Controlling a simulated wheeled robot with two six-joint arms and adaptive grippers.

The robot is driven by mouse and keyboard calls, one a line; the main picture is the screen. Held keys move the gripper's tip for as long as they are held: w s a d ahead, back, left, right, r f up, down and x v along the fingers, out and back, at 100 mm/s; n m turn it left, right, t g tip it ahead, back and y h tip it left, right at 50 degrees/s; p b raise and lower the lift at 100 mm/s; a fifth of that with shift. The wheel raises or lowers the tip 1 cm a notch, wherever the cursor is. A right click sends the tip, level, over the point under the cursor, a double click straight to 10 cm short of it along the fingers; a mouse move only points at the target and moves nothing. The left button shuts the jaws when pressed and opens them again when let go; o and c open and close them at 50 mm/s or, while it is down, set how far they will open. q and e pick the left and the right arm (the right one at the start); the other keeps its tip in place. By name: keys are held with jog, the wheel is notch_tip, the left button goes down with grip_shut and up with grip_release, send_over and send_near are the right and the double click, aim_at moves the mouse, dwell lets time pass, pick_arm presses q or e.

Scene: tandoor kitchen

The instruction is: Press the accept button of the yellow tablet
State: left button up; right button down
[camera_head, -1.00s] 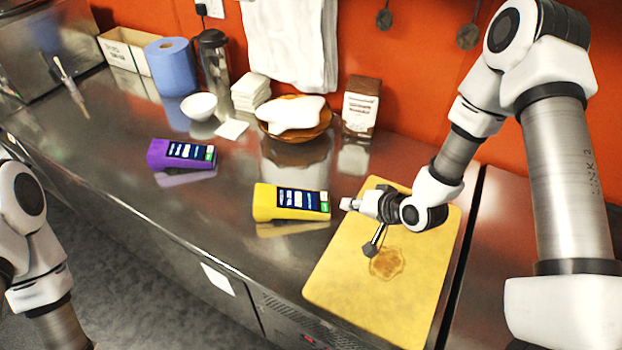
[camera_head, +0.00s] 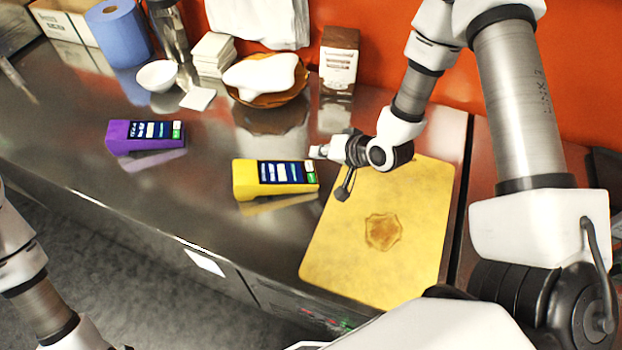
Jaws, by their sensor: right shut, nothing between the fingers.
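The yellow tablet (camera_head: 243,184) lies on the steel counter left of the cutting board. Its dark screen (camera_head: 282,172) faces up. A small green button (camera_head: 311,178) shows at the screen's right end, below a pale one (camera_head: 310,167). My right gripper (camera_head: 316,152) is shut and empty. It points left, and its tips appear just above the tablet's right end in the picture; I cannot tell the height or any touch. Of my left arm only links show at the left edge; its gripper is out of view.
A purple tablet (camera_head: 118,143) lies further left. The yellow cutting board (camera_head: 345,265) with a brown mark lies under my right forearm. A bowl (camera_head: 157,76), white napkins, a wooden plate (camera_head: 270,98) and a brown-white carton (camera_head: 338,62) stand behind. The counter between the tablets is clear.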

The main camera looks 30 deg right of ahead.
aim_at(304, 171)
jog(key=f+b, duration=0.2)
jog(key=f, duration=0.1)
jog(key=f+b, duration=0.2)
jog(key=shift+s+a+f, duration=0.1)
jog(key=shift+a+f, duration=0.15)
jog(key=shift+a, duration=0.15)
jog(key=shift+f+b, duration=0.4)
jog(key=shift+r, duration=0.1)
dwell(0.4)
jog(key=shift+a+f+b, duration=0.1)
jog(key=shift+f+b, duration=0.25)
jog(key=shift+f, duration=0.05)
